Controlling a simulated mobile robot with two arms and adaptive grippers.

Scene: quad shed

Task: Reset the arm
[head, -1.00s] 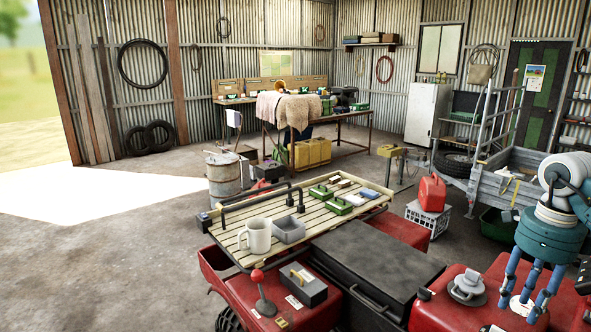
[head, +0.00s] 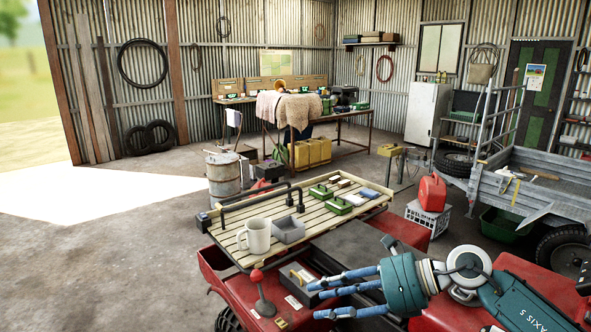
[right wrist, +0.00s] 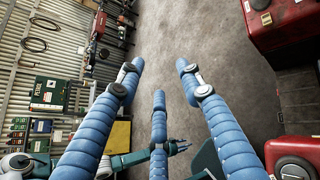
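My right arm reaches in from the lower right of the head view. Its right gripper (head: 318,295) has blue padded fingers pointing left, in front of the black seat of the red quad (head: 222,270). In the right wrist view the fingers (right wrist: 157,75) are spread wide with nothing between them, above bare floor. A teal arm part with a small dark gripper (right wrist: 178,147) shows low in the right wrist view, apparently my left one; it is too small to read its state. The left arm does not show in the head view.
A grey toolbox (head: 297,277) is beside the fingers. A red jerrycan (head: 432,193) and trailer (head: 530,185) stand right. Floor at left is clear.

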